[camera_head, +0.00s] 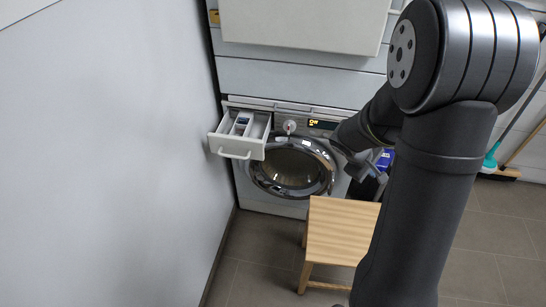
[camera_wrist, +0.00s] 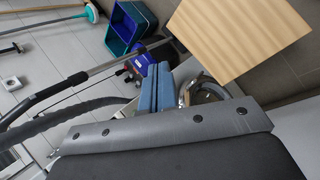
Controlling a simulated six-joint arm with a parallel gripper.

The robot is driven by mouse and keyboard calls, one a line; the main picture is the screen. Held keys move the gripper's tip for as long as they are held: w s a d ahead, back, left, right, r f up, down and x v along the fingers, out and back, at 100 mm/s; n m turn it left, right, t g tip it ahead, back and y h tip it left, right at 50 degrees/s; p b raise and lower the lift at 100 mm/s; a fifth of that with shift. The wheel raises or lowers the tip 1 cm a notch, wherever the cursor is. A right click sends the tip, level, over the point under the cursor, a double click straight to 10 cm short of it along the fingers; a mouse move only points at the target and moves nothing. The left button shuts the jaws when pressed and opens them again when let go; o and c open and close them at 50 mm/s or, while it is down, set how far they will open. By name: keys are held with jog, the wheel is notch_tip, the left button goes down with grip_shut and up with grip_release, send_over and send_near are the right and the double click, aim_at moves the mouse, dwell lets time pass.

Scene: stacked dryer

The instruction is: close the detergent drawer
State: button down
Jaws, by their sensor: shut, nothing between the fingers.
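The detergent drawer (camera_head: 240,147) is pulled out at the upper left of the washing machine (camera_head: 330,126) in the head view. It is grey-white, with a bar handle (camera_head: 236,155) on its front and a white and blue insert inside. It does not show in the wrist view. My gripper (camera_head: 357,166) is in front of the machine's right side, well to the right of the drawer and apart from it. In the wrist view its two blue-grey fingers (camera_wrist: 156,72) are together with nothing between them. My arm hides part of the machine's right side.
A wooden stool (camera_head: 342,230) stands before the machine; its top (camera_wrist: 238,35) also shows in the wrist view. A white wall (camera_head: 110,150) is close left of the drawer. Teal and blue bins (camera_wrist: 125,27), a vacuum hose and a mop are on the right side.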

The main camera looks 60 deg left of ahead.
jog(key=s+a+f+n+t+y, duration=0.1)
jog(key=s+a+f+n+y, duration=0.1)
jog(key=s+a+n, duration=0.8)
jog(key=s+a+f+n+y, duration=0.1)
jog(key=s+a+n+y, duration=0.1)
jog(key=s+a+n, duration=0.55)
jog(key=s+a+f+n+y, duration=0.2)
jog(key=s+a+n+y, duration=0.15)
jog(key=s, duration=0.75)
jog(key=s+a+f+n+y, duration=0.1)
jog(key=s+a+n, duration=0.45)
jog(key=s, duration=0.35)
jog(key=w+a+f, duration=0.5)
jog(key=w+a, duration=0.2)
jog(key=a, duration=0.2)
jog(key=shift+w+f+m+g, duration=0.25)
jog(key=shift+w+m+g, duration=0.1)
jog(key=shift+g, duration=0.05)
jog(key=shift+y, duration=0.25)
